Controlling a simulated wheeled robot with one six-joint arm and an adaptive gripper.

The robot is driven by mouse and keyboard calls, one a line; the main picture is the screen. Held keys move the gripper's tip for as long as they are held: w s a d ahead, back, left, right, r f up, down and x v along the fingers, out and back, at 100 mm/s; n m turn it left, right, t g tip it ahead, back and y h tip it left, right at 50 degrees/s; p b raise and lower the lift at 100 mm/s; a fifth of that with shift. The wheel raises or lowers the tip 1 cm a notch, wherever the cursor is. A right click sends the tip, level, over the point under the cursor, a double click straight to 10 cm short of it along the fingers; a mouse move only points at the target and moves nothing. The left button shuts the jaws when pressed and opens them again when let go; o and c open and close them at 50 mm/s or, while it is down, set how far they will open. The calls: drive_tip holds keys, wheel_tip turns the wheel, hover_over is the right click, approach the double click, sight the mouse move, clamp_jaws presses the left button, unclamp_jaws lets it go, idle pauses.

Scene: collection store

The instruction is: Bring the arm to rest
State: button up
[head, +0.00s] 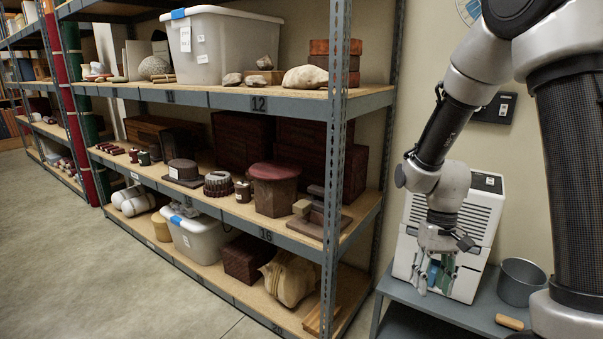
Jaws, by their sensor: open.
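My arm (447,125) reaches in from the upper right in the head view, bent at the elbow, its forearm hanging down. My gripper (432,284) points downward at the arm's end, in front of a white slatted appliance (483,217). The jaws are open. Teal-green surfaces show at the fingers; I cannot tell whether they are finger pads or something behind. I see nothing clearly held. The lower part of the appliance is partly hidden behind the gripper.
A grey side table (437,307) carries the appliance, a metal bucket (521,281) and a small wooden-coloured piece (509,321). A loaded metal shelving unit (338,150) stands left of the arm, its near post close by. Open floor (80,275) lies at the left.

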drive_tip(key=s+d+r+t, duration=0.3)
drive_tip(key=s+r, duration=0.3)
drive_tip(key=r, duration=0.5)
drive_tip(key=s+d+r+t, duration=0.3)
drive_tip(key=s+r, duration=0.3)
drive_tip(key=r, duration=0.5)
drive_tip(key=shift+s+d+r+t+h, duration=0.2)
drive_tip(key=shift+s+r+t+h, duration=0.15)
drive_tip(key=shift+t, duration=0.35)
